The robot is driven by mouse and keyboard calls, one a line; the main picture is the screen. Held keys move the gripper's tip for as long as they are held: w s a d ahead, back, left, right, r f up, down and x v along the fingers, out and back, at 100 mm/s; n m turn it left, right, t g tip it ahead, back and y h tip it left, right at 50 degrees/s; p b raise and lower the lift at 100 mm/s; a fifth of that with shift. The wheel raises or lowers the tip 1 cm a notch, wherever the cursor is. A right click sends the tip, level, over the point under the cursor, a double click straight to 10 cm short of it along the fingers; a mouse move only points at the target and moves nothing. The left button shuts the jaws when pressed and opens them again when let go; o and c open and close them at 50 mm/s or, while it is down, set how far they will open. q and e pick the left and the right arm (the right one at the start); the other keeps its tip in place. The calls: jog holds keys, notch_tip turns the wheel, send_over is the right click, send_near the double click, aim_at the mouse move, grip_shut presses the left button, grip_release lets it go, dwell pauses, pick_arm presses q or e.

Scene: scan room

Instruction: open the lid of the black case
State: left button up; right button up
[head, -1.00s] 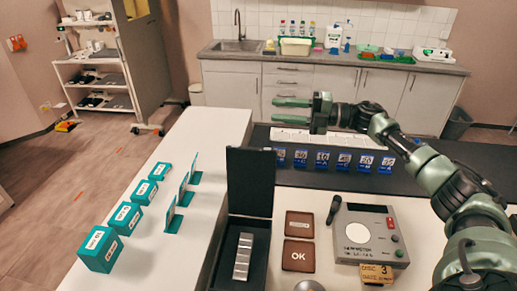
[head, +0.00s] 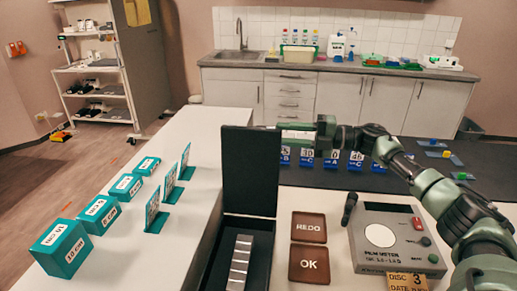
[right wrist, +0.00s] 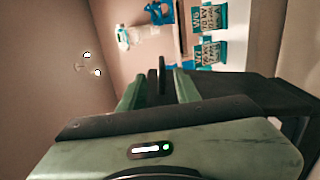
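The black case (head: 212,264) stands on the light table with its lid (head: 250,172) upright at the back, so it is open. A silver stepped block (head: 240,262) lies inside. My right gripper (head: 282,132) is beside the lid's upper right edge, its fingers pointing left and apart. In the right wrist view the two fingers (right wrist: 158,90) are spread with a thin dark strip between them. It looks like the lid's edge, and gaps show on both sides. My left gripper is out of view.
REDO (head: 309,228) and OK (head: 308,265) plates lie right of the case, with a grey film meter (head: 398,238) beyond them. Teal boxes (head: 64,247) and upright cards (head: 153,210) stand on the left counter. Blue tags (head: 307,158) line the dark mat.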

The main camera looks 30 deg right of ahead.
aim_at(258, 134)
jog(key=p+x, duration=0.2)
jog(key=x, duration=0.5)
jog(key=shift+w+a+f+p, duration=0.15)
jog(key=shift+w+a+p, duration=0.15)
jog(key=shift+p, duration=0.1)
grip_shut()
jog(key=shift+s+f, duration=0.1)
jog(key=shift+f, duration=0.1)
dwell(0.9)
